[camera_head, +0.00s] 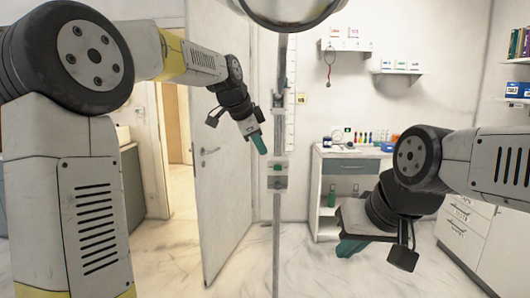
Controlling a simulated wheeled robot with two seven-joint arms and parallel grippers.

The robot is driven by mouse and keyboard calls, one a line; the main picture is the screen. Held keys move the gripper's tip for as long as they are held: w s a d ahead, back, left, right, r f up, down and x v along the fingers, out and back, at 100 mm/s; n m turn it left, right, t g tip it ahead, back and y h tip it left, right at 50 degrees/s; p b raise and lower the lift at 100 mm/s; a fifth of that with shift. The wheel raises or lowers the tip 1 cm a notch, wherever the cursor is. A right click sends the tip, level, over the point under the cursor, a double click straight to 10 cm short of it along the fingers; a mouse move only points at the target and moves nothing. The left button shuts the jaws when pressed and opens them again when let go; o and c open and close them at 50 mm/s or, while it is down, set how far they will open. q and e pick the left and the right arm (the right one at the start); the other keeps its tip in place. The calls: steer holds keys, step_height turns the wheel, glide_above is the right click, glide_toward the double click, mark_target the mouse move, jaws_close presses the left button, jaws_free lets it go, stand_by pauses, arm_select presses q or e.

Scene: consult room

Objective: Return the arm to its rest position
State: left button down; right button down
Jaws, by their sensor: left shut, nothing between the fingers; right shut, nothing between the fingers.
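My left arm comes in from the left at upper height, bent, with its gripper (258,143) pointing down and to the right in front of the door. The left gripper's green fingers are together and empty. My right arm comes in from the right, lower down. Its gripper (350,248) points down and left, with green fingers together and empty. Both grippers hang in the air, apart from anything around them.
A thin upright pole (277,235) stands in the middle, close to the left gripper. A white door (222,190) stands open behind it. A cabinet (345,180) with bottles stands at the back, and white drawers (462,232) at the right. The marble floor between is clear.

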arm_select(q)
steer(key=s+a+f+n, duration=0.3)
steer(key=s+f+n, duration=0.1)
steer(key=s, duration=0.6)
steer(key=s+a+f+n+y, duration=0.1)
steer(key=s+a+f+n, duration=0.2)
steer(key=s+n, duration=0.3)
steer(key=s+a+f+n+y, duration=0.1)
steer(key=s+a+f+n, duration=0.3)
steer(key=s, duration=1.1)
steer(key=shift+a+f+n, duration=0.35)
steer(key=shift+a+n, duration=0.25)
steer(key=shift+a, duration=0.1)
